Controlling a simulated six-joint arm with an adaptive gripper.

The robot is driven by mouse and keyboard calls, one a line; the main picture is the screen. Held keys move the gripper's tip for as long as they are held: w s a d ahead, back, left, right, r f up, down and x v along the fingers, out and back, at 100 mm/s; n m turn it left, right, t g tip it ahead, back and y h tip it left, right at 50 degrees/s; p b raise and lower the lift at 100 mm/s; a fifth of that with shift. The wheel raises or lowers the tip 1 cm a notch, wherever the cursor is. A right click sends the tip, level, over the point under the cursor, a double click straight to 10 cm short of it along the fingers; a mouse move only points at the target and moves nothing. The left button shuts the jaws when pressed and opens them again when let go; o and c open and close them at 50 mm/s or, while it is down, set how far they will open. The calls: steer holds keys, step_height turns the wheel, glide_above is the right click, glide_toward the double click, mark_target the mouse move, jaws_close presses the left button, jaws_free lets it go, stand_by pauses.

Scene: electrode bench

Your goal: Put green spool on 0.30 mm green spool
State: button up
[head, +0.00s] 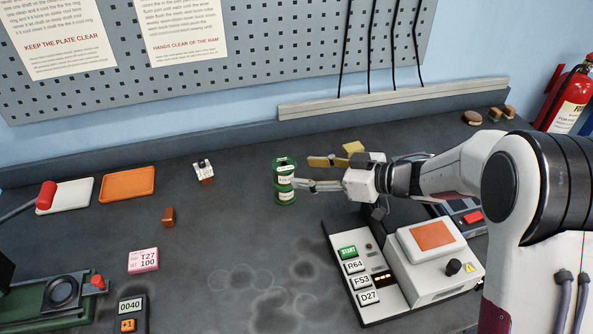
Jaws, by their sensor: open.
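Two green spools with white labels stand stacked in the middle of the bench in the head view. The upper green spool (285,168) sits on the lower green spool (286,195), and the stack looks upright. The print on the labels is too small to read. My gripper (302,173) is open, just right of the stack. Its nearer finger reaches to the stack's right side around the join; its farther finger, yellowish, lies a little to the right and behind. I cannot tell whether either finger touches a spool.
A device with a green START key (347,252) stands at front right. An orange tray (127,184) and a white tray (70,195) lie at left.

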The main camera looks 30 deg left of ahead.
steer(key=shift+v, duration=2.2)
